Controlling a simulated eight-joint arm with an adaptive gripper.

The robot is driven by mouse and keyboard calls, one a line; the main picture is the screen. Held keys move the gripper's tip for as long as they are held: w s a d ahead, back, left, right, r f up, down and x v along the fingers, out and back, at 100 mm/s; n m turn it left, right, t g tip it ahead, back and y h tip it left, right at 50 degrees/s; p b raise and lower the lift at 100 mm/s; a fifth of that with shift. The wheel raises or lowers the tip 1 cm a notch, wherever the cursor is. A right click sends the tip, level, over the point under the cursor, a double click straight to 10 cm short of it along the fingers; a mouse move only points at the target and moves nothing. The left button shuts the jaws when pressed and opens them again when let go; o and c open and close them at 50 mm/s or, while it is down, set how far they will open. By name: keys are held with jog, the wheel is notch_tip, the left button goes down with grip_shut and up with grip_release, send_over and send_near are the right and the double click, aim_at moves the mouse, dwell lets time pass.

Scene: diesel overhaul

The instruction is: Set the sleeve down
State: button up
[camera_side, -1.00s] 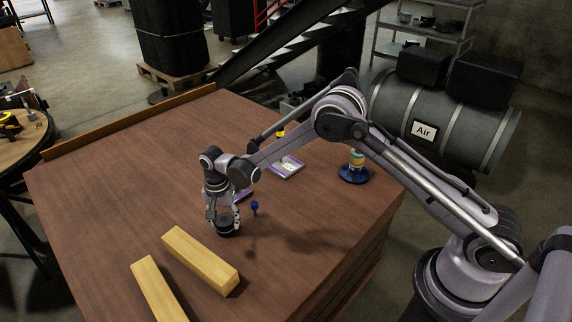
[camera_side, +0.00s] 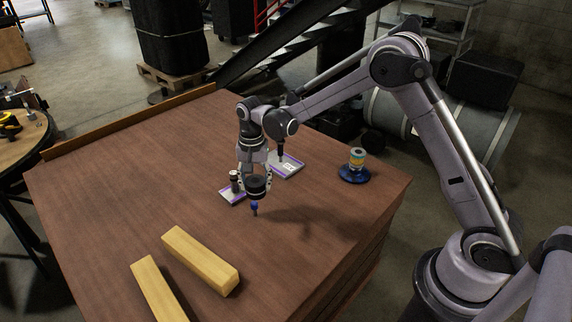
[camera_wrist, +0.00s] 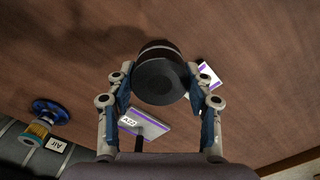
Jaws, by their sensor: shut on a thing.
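My gripper (camera_side: 256,182) is above the middle of the brown table. It is shut on a dark, round sleeve (camera_side: 258,190), which is clear of the table top. In the wrist view the sleeve (camera_wrist: 160,80) sits between the two fingers (camera_wrist: 160,88), its round dark end facing the camera.
A small white and purple tray (camera_side: 232,196) with a dark upright piece lies just left of my gripper. A larger labelled tray (camera_side: 287,168) lies behind. A blue base with coloured rings (camera_side: 355,172) stands right. Two yellow bars (camera_side: 200,260) lie in front.

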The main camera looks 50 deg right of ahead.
jog(key=s+d, duration=1.3)
jog(key=d, duration=0.3)
jog(key=shift+s+d+r+n, duration=0.2)
jog(key=shift+d+r+n, duration=0.2)
jog(key=w+a+f, duration=0.2)
jog(key=a, duration=0.1)
jog(key=w+a+f, duration=0.2)
jog(key=a, duration=0.1)
jog(key=w+a+f, duration=0.2)
jog(key=a+f, duration=0.1)
jog(key=shift+w, duration=0.35)
jog(key=shift+f, duration=1.95)
jog(key=shift+f, duration=0.15)
jog(key=o, duration=1.5)
